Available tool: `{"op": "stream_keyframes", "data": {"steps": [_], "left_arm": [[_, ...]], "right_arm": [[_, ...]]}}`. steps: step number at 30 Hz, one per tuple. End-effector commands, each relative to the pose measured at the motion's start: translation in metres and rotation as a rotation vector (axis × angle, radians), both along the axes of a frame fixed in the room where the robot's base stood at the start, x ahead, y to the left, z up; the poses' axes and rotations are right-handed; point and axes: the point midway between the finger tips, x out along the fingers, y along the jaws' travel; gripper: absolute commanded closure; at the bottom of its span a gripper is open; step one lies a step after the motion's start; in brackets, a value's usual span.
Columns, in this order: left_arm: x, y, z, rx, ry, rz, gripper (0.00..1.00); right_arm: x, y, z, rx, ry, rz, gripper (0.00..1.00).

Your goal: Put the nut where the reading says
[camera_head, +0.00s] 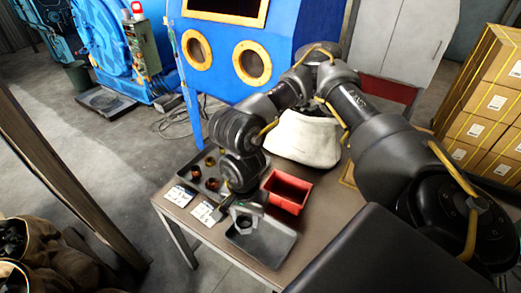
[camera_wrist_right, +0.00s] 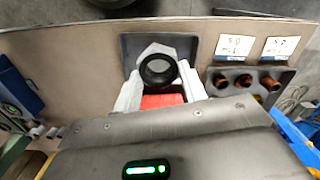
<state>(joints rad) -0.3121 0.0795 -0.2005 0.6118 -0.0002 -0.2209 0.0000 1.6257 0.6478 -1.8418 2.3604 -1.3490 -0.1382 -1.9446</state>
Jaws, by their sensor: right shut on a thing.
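My right gripper (camera_wrist_right: 158,80) is shut on the nut (camera_wrist_right: 145,72), which shows as a dark ring between the pale fingers in the wrist view. In the head view the right gripper (camera_head: 246,211) holds the nut (camera_head: 244,222) over the near left part of a dark grey tray (camera_head: 277,246). I cannot tell the gap below it. Two white cards with print lie on the table to the left, one farther (camera_head: 180,195) and one nearer (camera_head: 204,213). Their print is too small to read surely. My left gripper is not in view.
A red bin (camera_head: 287,190) stands just behind the grey tray. Another tray (camera_head: 188,168) with several copper-coloured pieces is beyond the cards, partly hidden by my arm. A pale sack (camera_head: 303,140) stands at the back of the table (camera_head: 180,219). A blue cabinet (camera_head: 225,75) is behind.

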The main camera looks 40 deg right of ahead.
Motion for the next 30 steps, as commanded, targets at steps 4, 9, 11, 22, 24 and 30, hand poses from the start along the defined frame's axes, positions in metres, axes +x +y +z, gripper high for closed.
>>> {"op": "stream_keyframes", "data": {"steps": [4,9,11,22,24,30], "left_arm": [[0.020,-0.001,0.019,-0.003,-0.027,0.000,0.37],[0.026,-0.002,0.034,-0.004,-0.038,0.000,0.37],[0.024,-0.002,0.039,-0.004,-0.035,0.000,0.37],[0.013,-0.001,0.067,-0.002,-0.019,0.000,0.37],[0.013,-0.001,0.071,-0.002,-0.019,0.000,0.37],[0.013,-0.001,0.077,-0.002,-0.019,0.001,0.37]], "right_arm": [[-0.014,-0.004,-0.011,0.004,0.018,-0.465,0.87],[-0.031,-0.011,-0.027,-0.001,0.031,-1.006,0.87],[-0.038,-0.014,-0.032,-0.002,0.036,-1.197,0.87],[-0.085,-0.031,-0.056,-0.016,0.044,-2.308,0.87],[-0.093,-0.034,-0.059,-0.017,0.042,-2.469,0.87],[-0.106,-0.039,-0.065,-0.015,0.036,-2.767,0.87]]}}
